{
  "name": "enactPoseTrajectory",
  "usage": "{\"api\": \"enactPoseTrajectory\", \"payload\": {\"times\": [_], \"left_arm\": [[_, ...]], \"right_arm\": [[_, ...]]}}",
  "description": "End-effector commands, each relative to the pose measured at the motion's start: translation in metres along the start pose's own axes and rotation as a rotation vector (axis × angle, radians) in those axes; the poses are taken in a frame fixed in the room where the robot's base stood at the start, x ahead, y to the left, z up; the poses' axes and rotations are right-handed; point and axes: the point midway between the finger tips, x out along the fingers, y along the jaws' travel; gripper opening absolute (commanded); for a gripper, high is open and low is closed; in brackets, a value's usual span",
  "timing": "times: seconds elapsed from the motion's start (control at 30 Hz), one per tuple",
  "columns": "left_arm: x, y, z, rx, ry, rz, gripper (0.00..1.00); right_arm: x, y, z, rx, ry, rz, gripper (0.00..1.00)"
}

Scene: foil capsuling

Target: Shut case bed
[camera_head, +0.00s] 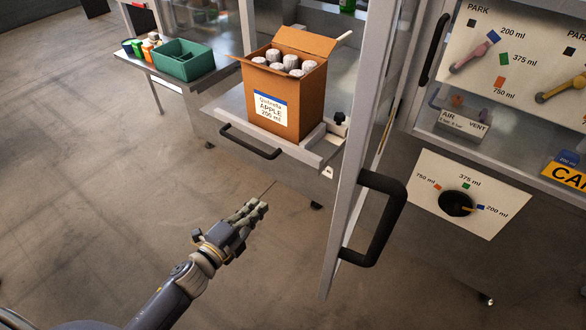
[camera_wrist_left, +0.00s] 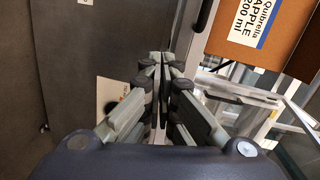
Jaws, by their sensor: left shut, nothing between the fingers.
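The case bed (camera_head: 312,154) is a grey sliding shelf, standing out from the machine front. It has a black bar handle (camera_head: 250,142) along its front. An open cardboard case (camera_head: 285,105) labelled "Quibrella APPLE 200 ml" sits on it, filled with several foil-topped bottles. The case also shows at the upper right in the left wrist view (camera_wrist_left: 285,25). My left gripper (camera_head: 260,205) is shut and empty, below and in front of the bed in the head view, apart from the handle. Its closed fingers (camera_wrist_left: 162,62) fill the middle of the wrist view. My right gripper is out of view.
An open machine door with a large black handle (camera_head: 385,220) stands right of the bed. A side shelf at the left holds a green bin (camera_head: 185,62) and small containers. A control panel with a dial (camera_head: 456,203) is at the right. The floor (camera_head: 110,180) at left is clear.

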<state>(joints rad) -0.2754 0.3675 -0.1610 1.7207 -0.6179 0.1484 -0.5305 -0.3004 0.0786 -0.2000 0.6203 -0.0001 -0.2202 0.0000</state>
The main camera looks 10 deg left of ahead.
Motion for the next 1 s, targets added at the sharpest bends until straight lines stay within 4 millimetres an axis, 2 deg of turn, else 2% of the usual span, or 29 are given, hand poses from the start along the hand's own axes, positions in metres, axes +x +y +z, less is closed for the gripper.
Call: {"api": "enactPoseTrajectory", "payload": {"times": [0.03, 0.1, 0.2, 0.33, 0.47, 0.8, 1.0], "left_arm": [[0.001, -0.015, -0.007, 0.049, 0.025, -0.033, 0.0], [0.002, -0.032, -0.015, 0.096, 0.05, -0.066, 0.0], [0.002, -0.044, -0.021, 0.131, 0.068, -0.09, 0.0], [0.009, -0.049, -0.023, 0.139, 0.072, -0.096, 0.0], [0.027, -0.052, -0.024, 0.139, 0.071, -0.097, 0.0], [0.091, -0.056, -0.028, 0.134, 0.069, -0.095, 0.0], [0.123, -0.059, -0.032, 0.134, 0.07, -0.094, 0.0]], "right_arm": [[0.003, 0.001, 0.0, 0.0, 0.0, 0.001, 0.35], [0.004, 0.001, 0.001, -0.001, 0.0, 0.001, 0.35], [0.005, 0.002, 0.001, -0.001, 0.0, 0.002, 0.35], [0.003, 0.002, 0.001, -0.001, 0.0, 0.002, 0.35], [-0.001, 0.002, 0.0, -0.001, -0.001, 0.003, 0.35], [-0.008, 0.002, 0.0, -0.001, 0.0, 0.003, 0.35], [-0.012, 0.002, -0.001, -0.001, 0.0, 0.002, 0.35]]}}
